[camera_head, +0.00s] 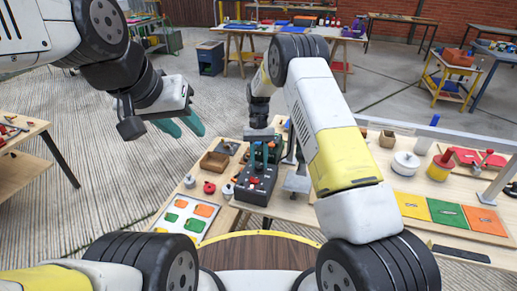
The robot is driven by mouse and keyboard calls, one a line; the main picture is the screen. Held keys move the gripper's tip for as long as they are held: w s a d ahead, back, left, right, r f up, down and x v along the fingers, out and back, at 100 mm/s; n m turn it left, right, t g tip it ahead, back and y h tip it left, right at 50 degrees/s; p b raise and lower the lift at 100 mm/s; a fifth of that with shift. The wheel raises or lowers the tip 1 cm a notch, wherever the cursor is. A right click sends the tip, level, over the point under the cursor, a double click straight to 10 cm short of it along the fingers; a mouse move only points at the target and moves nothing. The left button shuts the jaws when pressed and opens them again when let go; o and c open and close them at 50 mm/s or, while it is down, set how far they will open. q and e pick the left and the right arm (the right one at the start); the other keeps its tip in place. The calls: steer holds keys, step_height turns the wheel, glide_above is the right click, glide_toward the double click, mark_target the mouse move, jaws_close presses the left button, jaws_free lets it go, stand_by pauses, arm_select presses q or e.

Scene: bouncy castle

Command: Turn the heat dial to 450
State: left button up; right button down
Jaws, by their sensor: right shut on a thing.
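A dark control box (255,194) with small red parts on its front stands on the wooden table, near the middle of the view. My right gripper (265,166) points down onto the top of this box, its teal fingers close together and shut on the heat dial. The dial is mostly hidden between the fingers, and its markings are too small to read. My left gripper (188,127) is open and empty, in the air to the left, beyond the table's left edge and well apart from the box.
A white board with orange and green pieces (186,217) lies left of the box. A wooden tray (214,162) and a red round part (209,187) are nearby. A grey metal piece (297,181) stands close right. A white pot (405,163) and coloured panels (447,213) are further right.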

steer(key=m+y, duration=0.1)
steer(key=m, duration=0.3)
steer(key=shift+d+m+y, duration=0.15)
steer(key=shift+m+y, duration=0.15)
steer(key=shift+y, duration=0.1)
steer(key=shift+d+m+t+y, duration=0.1)
steer(key=shift+m+t+y, duration=0.5)
steer(key=shift+m, duration=1.4)
steer(key=c, duration=1.1)
jaws_free()
steer(key=shift+s, duration=0.1)
steer(key=shift+r, duration=0.1)
steer(key=v, duration=0.7)
steer(key=shift+d+r, duration=0.15)
steer(key=shift+r, duration=0.1)
